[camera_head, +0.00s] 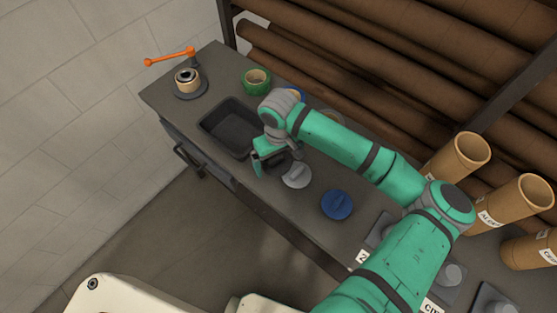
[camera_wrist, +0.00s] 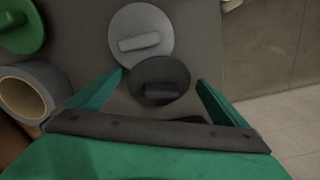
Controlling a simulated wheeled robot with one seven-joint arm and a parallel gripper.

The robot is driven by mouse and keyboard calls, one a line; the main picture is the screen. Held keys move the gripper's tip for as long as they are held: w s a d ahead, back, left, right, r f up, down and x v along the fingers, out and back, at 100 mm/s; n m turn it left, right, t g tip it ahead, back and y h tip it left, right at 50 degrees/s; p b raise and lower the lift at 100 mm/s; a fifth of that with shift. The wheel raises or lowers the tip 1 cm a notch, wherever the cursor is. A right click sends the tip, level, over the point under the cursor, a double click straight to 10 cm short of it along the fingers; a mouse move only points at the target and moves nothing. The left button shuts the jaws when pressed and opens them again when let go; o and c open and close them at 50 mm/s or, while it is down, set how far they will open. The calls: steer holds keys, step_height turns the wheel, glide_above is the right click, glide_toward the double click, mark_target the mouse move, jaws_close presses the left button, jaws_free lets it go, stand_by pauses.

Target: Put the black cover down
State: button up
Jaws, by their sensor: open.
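The black cover (camera_wrist: 160,76) is a dark disc with a bar handle. In the wrist view it shows between the two spread fingers of my gripper (camera_wrist: 162,88), with a gap on each side. It slightly overlaps the edge of the grey cover (camera_wrist: 140,40) in that view. In the head view my gripper (camera_head: 268,162) is low over the bench's front part, and the black cover (camera_head: 278,160) shows partly behind it, right of the sink. It appears to rest on the bench; its exact contact is hard to see. My gripper is open.
The grey cover (camera_head: 297,175) and a blue cover (camera_head: 337,204) lie to the right on the bench (camera_head: 225,170). A sink (camera_head: 228,128) is to the left. A green cover (camera_wrist: 20,25) and a roll (camera_wrist: 28,95) lie left in the wrist view. Tubes (camera_head: 465,155) stand right.

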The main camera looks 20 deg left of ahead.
step_height(320, 180, up, 12)
steer(key=s+a+r+y, duration=0.2)
steer(key=a+y, duration=0.6)
steer(key=a, duration=1)
steer(key=a+r+m+t+y, duration=0.1)
steer(key=a+r+t+y, duration=0.1)
steer(key=a+r+y, duration=0.25)
steer(key=m+t+h, duration=1.1)
steer(key=m+t, duration=0.2)
steer(key=t, duration=0.1)
glide_toward(279, 164)
steer(key=s+d, duration=0.6)
steer(key=s, duration=0.1)
steer(key=s+d+r+n+h, duration=0.1)
steer(key=s+d+r+n, duration=0.1)
steer(key=s+d+n, duration=0.2)
steer(key=s+d, duration=0.3)
steer(key=s, duration=0.4)
steer(key=shift+d+r+g, duration=0.15)
steer(key=shift+d+g, duration=0.15)
